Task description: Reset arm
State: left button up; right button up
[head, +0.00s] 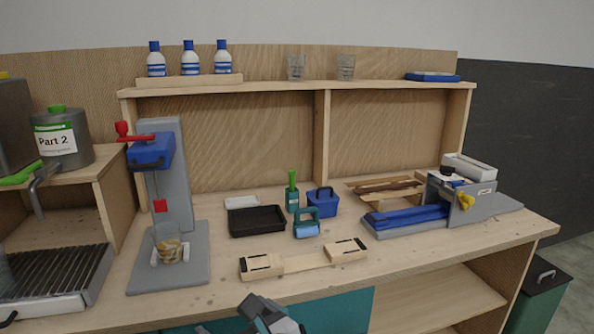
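A grey and black gripper (266,314), which looks like my right one, shows at the bottom edge in front of the bench. It points up and left, and its body runs down out of the frame. It touches nothing that I can see. Its fingers are too cut off and small to tell whether they are open or shut. A small grey piece at the bottom edge left of it is too cropped to identify. My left gripper is not clearly seen.
The wooden bench holds a grey press (175,180) with a glass (168,244), a black tray (257,221), blue containers (321,203), a wooden form (304,261) and a blue-grey clamp device (410,218). Bottles (190,60) stand on the shelf. The bench's front edge is near my gripper.

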pick_arm(q)
jog(key=w+a+f+g+y+p, duration=0.35)
jog(key=a+f, duration=0.65)
jog(key=a, duration=0.4)
jog(key=s+a+f+m+h+p, duration=0.1)
jog(key=a+f+m+h, duration=0.15)
jog(key=f+m, duration=0.45)
jog(key=s+a+f+m+h+p, duration=0.1)
jog(key=s+f+m+h, duration=0.15)
jog(key=f+m, duration=0.55)
jog(key=s+d+f+m+g+h+p, duration=0.1)
jog(key=s+d+f+m+h, duration=0.25)
jog(key=f+m, duration=0.2)
jog(key=s+d+f+m+g+h, duration=0.2)
jog(key=s+f+m+h, duration=0.15)
jog(key=f, duration=0.25)
jog(key=s+d+m+g+h, duration=0.4)
jog(key=s+d+m, duration=0.5)
jog(key=m, duration=0.8)
jog(key=s, duration=0.3)
jog(key=shift+d+f+m+h, duration=0.35)
jog(key=shift+f+m, duration=0.05)
